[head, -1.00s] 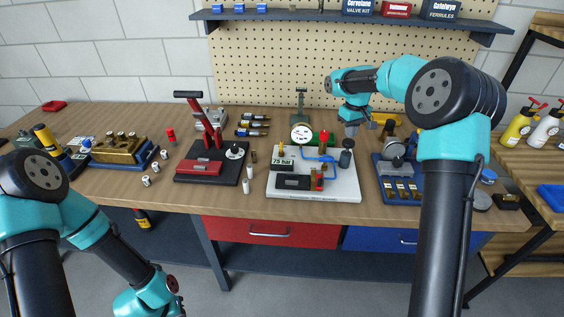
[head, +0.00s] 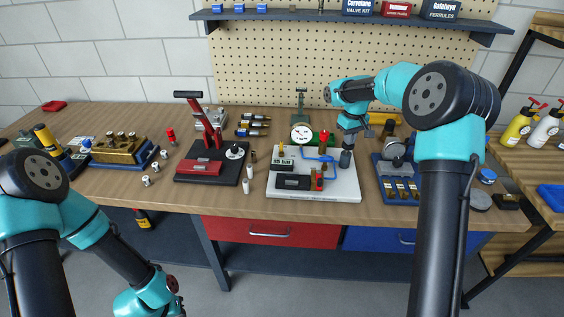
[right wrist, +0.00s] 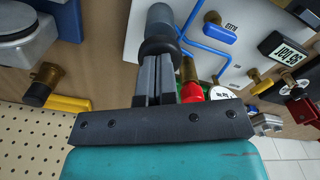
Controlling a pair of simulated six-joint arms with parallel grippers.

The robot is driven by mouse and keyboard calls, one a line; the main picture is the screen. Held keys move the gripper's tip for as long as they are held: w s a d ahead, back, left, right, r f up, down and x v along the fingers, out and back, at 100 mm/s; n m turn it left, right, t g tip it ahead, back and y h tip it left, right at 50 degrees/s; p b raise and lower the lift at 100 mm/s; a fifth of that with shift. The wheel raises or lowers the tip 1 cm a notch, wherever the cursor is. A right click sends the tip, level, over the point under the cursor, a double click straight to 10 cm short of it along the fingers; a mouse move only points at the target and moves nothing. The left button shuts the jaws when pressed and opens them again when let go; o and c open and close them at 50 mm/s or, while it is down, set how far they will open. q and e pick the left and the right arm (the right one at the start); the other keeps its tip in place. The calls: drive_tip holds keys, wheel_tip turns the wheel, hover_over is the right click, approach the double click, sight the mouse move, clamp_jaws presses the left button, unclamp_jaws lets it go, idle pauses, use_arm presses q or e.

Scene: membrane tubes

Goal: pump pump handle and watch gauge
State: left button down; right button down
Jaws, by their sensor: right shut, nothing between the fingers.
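The pump is an upright grey cylinder (head: 346,158) at the right of a white board (head: 330,193). It also shows in the right wrist view (right wrist: 163,18), with a black collar or knob (right wrist: 158,47) at its end. My right gripper (head: 347,145) is shut and empty right above it, its fingertips (right wrist: 157,60) at the black knob; I cannot tell whether they touch. A round white gauge (head: 301,134) stands at the board's back; its needle is too small to read. My left gripper is not in view.
A blue stand (head: 397,190) with brass pieces is close on the right. A red-knobbed valve (right wrist: 190,92) and blue tubing (right wrist: 205,47) lie near my right fingers.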

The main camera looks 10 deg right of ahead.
drive_tip(key=shift+f, duration=1.15)
drive_tip(key=shift+r, duration=0.1)
drive_tip(key=shift+r, duration=3.5)
drive_tip(key=shift+r, duration=0.1)
wheel_tip(320, 180, up, 5)
drive_tip(key=shift+f, duration=0.2)
drive_tip(key=shift+f, duration=0.1)
drive_tip(key=shift+f, duration=3.2)
drive_tip(key=shift+f, duration=0.4)
